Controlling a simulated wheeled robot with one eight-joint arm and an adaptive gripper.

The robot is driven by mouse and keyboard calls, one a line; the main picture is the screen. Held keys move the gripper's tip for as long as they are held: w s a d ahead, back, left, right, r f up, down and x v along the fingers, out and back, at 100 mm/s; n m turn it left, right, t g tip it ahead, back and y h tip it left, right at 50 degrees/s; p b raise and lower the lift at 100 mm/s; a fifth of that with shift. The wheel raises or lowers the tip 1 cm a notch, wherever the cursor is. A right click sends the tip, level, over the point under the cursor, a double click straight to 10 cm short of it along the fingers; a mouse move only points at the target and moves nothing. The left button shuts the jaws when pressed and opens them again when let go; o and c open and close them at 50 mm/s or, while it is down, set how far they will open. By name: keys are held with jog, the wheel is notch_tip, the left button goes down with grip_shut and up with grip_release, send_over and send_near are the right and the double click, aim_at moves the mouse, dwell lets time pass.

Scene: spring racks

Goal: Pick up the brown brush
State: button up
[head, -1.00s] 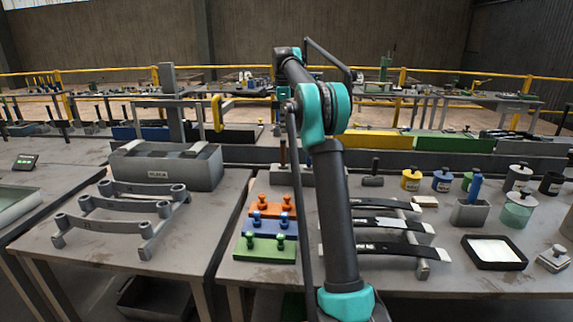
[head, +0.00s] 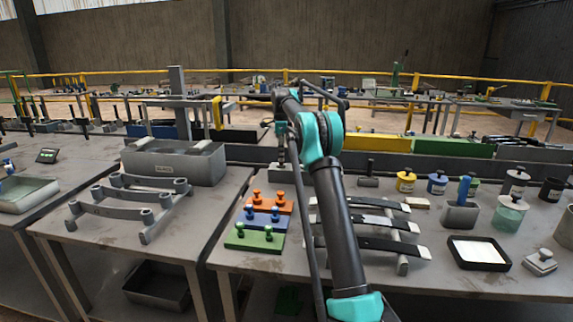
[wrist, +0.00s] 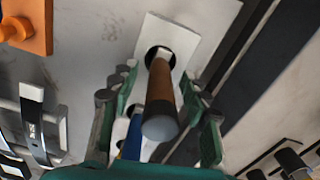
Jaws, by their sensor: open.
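The brown brush (wrist: 160,95) stands handle-up in a hole of a pale holder block (wrist: 185,42) in the wrist view. Its rounded dark handle end points toward the camera. My gripper (wrist: 158,84) is open, with one green-and-grey finger on each side of the handle. I cannot tell whether either finger touches it. In the head view my gripper (head: 284,160) hangs over the grey holder (head: 284,176) at the back of the table and hides the brush.
A blue handle (wrist: 132,138) stands beside the brush in the wrist view. Orange (head: 270,204), blue and green blocks with knobs lie in front of the holder. A rack with dark strips (head: 385,243) is to the right. A small dark-topped tool (head: 368,172) stands right of the holder.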

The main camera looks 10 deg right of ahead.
jog(key=shift+f, duration=0.45)
grip_shut()
jog(key=shift+r, duration=0.1)
jog(key=shift+r, duration=4.95)
